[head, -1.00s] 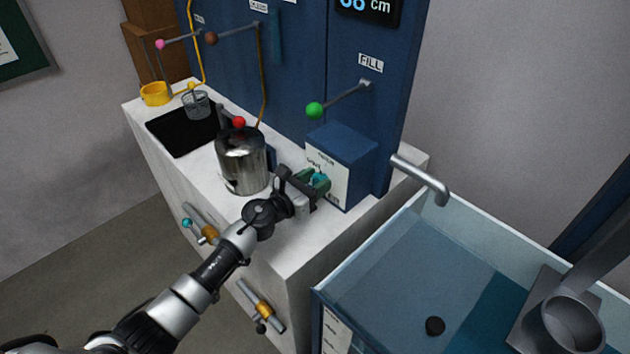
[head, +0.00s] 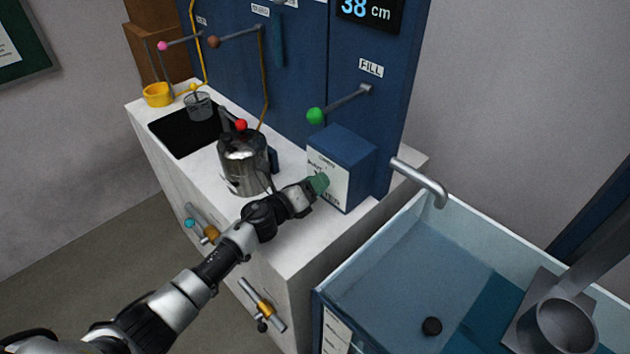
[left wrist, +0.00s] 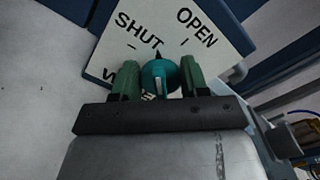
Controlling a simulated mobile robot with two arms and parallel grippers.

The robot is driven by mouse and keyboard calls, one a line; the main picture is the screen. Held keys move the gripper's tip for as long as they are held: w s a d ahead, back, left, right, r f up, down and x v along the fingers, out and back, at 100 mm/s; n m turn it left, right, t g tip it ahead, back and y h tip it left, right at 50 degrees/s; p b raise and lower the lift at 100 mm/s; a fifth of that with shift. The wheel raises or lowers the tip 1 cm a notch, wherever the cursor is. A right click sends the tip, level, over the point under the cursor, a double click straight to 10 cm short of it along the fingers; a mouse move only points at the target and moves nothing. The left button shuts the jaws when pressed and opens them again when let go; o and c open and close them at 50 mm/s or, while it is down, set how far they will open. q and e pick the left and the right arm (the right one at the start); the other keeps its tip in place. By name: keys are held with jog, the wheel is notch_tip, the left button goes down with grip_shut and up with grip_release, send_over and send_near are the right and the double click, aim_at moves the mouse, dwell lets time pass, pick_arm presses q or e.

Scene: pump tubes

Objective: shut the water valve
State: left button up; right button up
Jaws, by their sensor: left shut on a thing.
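The water valve is a teal round knob (left wrist: 158,76) with a black pointer, on the white front plate (left wrist: 105,62) of a blue box (head: 345,152). The plate reads SHUT and OPEN, each with a short mark. In the left wrist view the pointer stands between the two marks. My left gripper (left wrist: 160,72) is shut on the knob, one green finger on each side. In the head view my left gripper (head: 318,184) is at the plate and hides the knob. My right gripper is in neither view.
A steel pot (head: 242,165) with a red-knobbed lever (head: 241,125) stands left of my gripper on the white counter (head: 292,238). A green-knobbed FILL lever (head: 315,116) sticks out above the box. A pipe spout (head: 420,180) and a water tank (head: 385,262) are to the right.

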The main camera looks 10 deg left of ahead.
pick_arm(q)
jog(key=n+p, duration=0.1)
jog(key=n, duration=0.3)
jog(key=shift+a+n, duration=0.1)
jog(key=shift+n, duration=0.2)
jog(key=n, duration=0.2)
jog(key=n+p, duration=0.1)
jog(key=n, duration=0.1)
jog(key=shift+f, duration=0.25)
jog(key=shift+n, duration=0.3)
jog(key=o, duration=0.9)
jog(key=shift+c, duration=0.2)
jog(key=b+v, duration=0.1)
jog(key=v, duration=0.9)
jog(key=shift+s+a, duration=0.3)
